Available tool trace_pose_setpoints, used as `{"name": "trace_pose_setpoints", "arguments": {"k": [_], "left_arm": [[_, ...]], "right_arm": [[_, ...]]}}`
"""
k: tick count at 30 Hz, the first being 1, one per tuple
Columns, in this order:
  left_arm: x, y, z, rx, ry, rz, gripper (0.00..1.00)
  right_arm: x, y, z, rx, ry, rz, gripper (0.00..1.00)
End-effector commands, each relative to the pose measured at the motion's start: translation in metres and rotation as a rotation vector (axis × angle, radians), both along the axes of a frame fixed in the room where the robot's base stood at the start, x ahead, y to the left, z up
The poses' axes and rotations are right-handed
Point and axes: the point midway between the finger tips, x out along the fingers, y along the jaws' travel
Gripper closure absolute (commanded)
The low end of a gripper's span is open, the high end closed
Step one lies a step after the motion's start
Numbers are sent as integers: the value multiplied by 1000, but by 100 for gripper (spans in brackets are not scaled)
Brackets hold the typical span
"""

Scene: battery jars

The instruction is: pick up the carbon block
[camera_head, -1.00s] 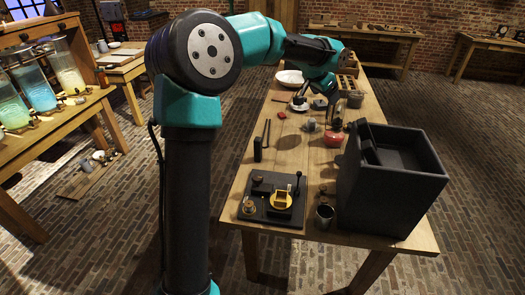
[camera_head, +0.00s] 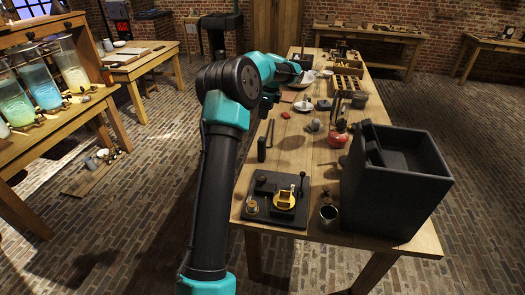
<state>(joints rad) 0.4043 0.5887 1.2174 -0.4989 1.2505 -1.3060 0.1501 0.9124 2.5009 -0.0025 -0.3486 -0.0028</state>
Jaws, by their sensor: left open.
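A small dark upright block (camera_head: 261,150) stands on the left part of the wooden table, beside a thin dark rod. It may be the carbon block, but I cannot tell for sure at this size. My left gripper (camera_head: 267,103) is small and dark, hanging below the teal wrist near the table's left edge, beyond the block and apart from it. It is open, with nothing visible in it. My left arm covers part of the table's far left edge. My right gripper is out of view.
A large black open box (camera_head: 395,190) fills the table's near right.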

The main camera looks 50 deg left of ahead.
Motion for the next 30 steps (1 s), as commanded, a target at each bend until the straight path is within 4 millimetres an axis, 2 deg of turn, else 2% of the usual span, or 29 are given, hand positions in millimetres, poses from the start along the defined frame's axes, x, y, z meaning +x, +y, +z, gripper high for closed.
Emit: {"name": "trace_pose_setpoints", "arguments": {"k": [7,24,30], "left_arm": [[-1,1,-13,0,1,1,28],[-8,13,-106,-2,1,1,28],[-9,15,-120,-1,-2,2,28]], "right_arm": [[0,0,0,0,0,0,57],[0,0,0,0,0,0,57],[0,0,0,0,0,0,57]]}}
